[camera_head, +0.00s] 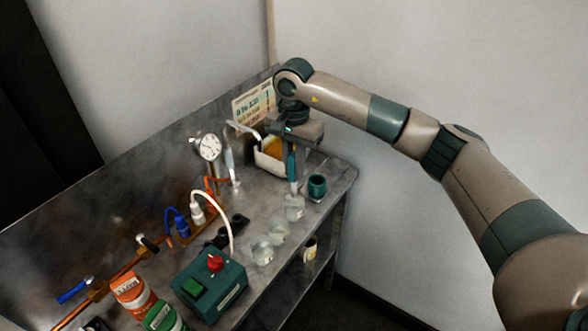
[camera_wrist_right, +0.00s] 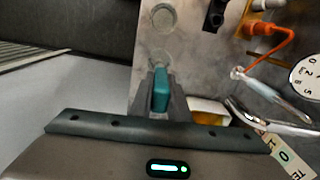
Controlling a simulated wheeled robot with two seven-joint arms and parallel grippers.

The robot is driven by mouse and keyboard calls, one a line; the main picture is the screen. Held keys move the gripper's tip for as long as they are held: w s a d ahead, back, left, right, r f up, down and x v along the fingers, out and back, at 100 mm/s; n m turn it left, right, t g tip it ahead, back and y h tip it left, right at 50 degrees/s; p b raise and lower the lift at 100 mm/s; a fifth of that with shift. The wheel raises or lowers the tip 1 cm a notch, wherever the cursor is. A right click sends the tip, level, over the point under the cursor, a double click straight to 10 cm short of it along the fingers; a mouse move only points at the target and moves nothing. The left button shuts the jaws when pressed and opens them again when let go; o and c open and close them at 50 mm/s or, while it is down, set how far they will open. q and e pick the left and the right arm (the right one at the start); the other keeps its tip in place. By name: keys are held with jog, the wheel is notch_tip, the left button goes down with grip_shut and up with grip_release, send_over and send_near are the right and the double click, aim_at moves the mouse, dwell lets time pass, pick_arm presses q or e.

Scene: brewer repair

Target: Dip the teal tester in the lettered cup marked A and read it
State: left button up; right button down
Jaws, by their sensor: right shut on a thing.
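My right gripper (camera_head: 292,152) is shut on the teal tester (camera_head: 291,168) and holds it upright, pointing down. The tester also shows between the fingers in the right wrist view (camera_wrist_right: 160,92). Its lower end is directly over or inside a clear cup (camera_head: 294,209); I cannot tell which. Two more clear cups, the middle one (camera_head: 277,232) and the near one (camera_head: 262,251), stand in a row towards the front. No letters on the cups are readable, so I cannot tell which is A. The tester's reading is not visible. My left gripper is not in view.
A dark teal cup (camera_head: 317,187) stands just right of the tester. A white bin with yellow contents (camera_head: 270,160) and a printed card (camera_head: 252,104) are behind. A dial gauge (camera_head: 208,148), tubes and a green switch box (camera_head: 209,283) lie to the left.

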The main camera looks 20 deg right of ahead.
jog(key=shift+r, duration=1.05)
jog(key=shift+p, duration=0.4)
dwell(0.7)
